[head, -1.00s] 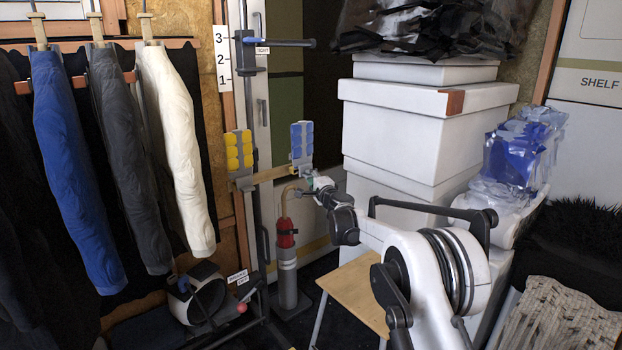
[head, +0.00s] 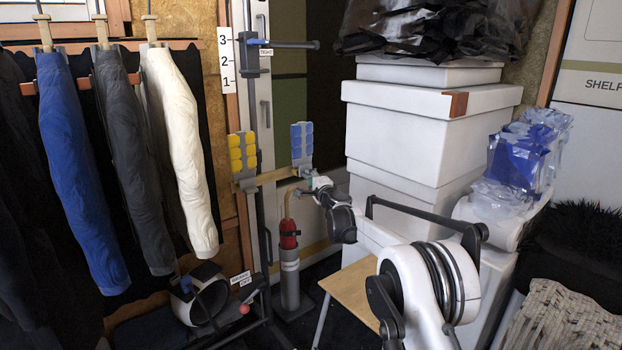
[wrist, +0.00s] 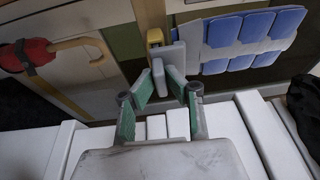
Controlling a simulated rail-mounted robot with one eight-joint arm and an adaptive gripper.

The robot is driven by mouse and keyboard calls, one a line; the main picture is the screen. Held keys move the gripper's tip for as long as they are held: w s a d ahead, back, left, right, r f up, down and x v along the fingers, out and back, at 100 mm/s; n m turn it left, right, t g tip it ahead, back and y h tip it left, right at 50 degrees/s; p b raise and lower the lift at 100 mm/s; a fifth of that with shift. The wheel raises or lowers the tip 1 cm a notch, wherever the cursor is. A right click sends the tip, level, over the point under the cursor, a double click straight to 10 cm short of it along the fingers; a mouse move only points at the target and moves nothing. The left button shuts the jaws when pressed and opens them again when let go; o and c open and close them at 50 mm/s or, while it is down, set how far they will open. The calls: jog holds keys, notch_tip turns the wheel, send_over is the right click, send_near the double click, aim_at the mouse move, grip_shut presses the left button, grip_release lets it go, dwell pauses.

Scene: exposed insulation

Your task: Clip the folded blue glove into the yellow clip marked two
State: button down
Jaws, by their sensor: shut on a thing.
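My gripper (wrist: 157,97) has green-lined fingers closed on a grey block (wrist: 176,77) in the wrist view. In the head view my gripper (head: 305,178) is just below a blue padded piece (head: 302,140). Blue pads on a grey backing (wrist: 240,38) show at the upper right of the wrist view, close to the grey block. I cannot tell whether they are joined. A yellow padded piece (head: 242,152) stands left of the blue one in the head view. I cannot clearly make out a folded glove or a marked clip.
A number strip (head: 226,60) reads 3, 2, 1 on the wall. A red object with a hooked wooden handle (head: 288,232) stands below my gripper. White boxes (head: 425,130) are stacked to the right. Sleeves (head: 180,150) hang at the left. A wooden stool (head: 350,290) stands in front.

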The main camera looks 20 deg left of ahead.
jog(key=shift+w+a, duration=0.25)
jog(key=shift+a, duration=0.25)
jog(key=c, duration=1.7)
grip_release()
jog(key=v, duration=1.2)
